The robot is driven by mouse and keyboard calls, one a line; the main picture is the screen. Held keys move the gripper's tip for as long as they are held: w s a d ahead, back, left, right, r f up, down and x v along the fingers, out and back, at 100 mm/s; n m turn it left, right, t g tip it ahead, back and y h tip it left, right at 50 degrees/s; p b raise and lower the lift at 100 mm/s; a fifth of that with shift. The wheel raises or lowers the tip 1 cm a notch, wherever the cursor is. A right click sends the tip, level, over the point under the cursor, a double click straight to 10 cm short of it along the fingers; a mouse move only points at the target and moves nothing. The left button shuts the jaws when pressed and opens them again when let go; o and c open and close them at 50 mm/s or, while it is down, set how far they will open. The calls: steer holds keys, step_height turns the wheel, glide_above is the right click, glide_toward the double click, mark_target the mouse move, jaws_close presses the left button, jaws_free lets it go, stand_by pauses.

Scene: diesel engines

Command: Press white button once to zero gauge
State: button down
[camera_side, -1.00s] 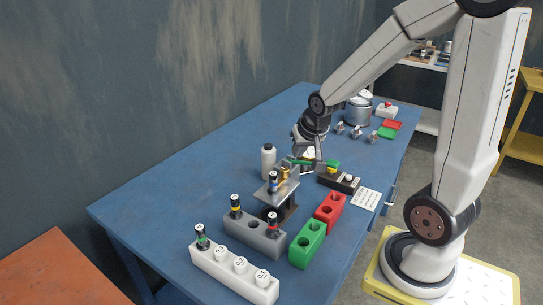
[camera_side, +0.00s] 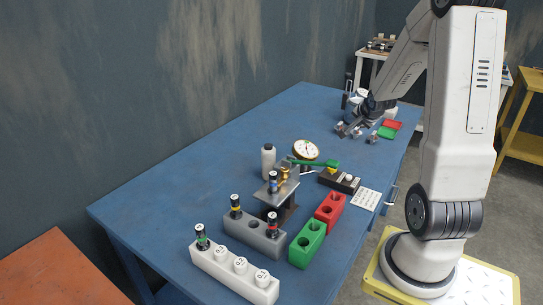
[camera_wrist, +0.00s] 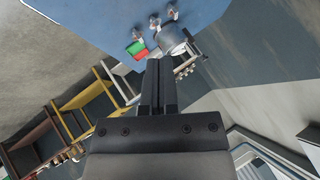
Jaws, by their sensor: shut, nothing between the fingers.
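The white button (camera_side: 349,177) sits on a black box (camera_side: 341,183) near the table's right edge in the side view, beside a yellow part. The round, white-faced gauge (camera_side: 306,150) stands behind it to the left; its reading is too small to tell. My gripper (camera_wrist: 159,68) is shut and empty in the wrist view. In the side view it is at the table's far end, around the metal pot, well away from the white button. Its fingertips are hard to make out there. The button and gauge are not in the wrist view.
A green-handled tool (camera_side: 318,163) lies between gauge and box. The pot (camera_wrist: 172,40) and red and green pads (camera_wrist: 136,49) are at the far end. The table's left side is clear.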

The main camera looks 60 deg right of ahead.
glide_above(349, 178)
step_height(349, 178, down, 7)
steer(key=shift+d+f, duration=0.1)
steer(key=shift+f, duration=0.75)
steer(key=shift+f, duration=0.1)
steer(key=shift+f, duration=4.25)
